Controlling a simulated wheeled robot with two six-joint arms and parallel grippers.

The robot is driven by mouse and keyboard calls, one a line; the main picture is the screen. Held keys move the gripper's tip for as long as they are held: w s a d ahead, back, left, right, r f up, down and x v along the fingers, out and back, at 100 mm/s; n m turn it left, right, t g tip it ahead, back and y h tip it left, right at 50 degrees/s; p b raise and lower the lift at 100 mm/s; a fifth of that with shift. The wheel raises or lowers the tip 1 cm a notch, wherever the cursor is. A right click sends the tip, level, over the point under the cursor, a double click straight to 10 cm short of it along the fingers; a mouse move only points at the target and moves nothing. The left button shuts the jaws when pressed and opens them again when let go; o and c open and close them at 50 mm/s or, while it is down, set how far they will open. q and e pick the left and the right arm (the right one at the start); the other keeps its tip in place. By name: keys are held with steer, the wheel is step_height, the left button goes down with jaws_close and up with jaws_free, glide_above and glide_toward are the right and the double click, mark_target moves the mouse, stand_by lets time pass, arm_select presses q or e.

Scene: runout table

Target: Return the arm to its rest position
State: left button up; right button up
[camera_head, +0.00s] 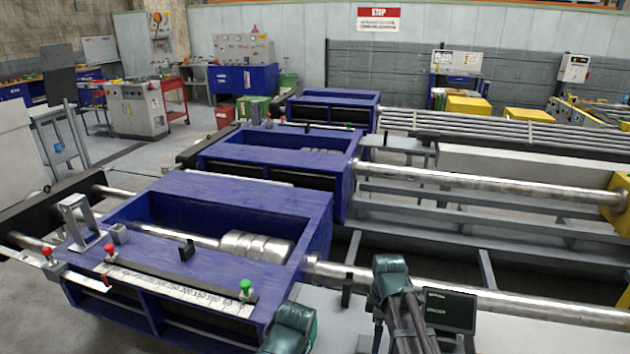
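Two dark teal-capped parts of my own arms show at the bottom of the head view. One is low, left of centre, beside the front right corner of the nearest blue frame. The other stands a little to the right, with dark links running down from it and a small dark labelled box beside it. No gripper fingers show, so I cannot see whether either gripper is open or shut. The runout table's nearest blue frame (200,190) has a green button (246,287) and red buttons (110,251) along its front panel.
A long metal bar (470,293) runs right from the nearest frame, close behind my arm parts. More blue frames and bars (490,183) lie behind. A grey cabinet (139,108) and a blue cabinet (244,78) stand at the back. Open floor shows at left.

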steer(key=r, duration=0.1)
steer(key=w+a+r+p, duration=0.1)
steer(key=a+r+p, duration=0.1)
steer(key=shift+w+r, duration=0.3)
steer(key=shift+w+a+f, duration=0.15)
steer(key=shift+w+a, duration=0.05)
steer(key=shift+a, duration=0.15)
arm_select(q)
step_height(320, 180, up, 3)
steer(key=shift+r, duration=0.15)
arm_select(e)
steer(key=shift+a, duration=0.2)
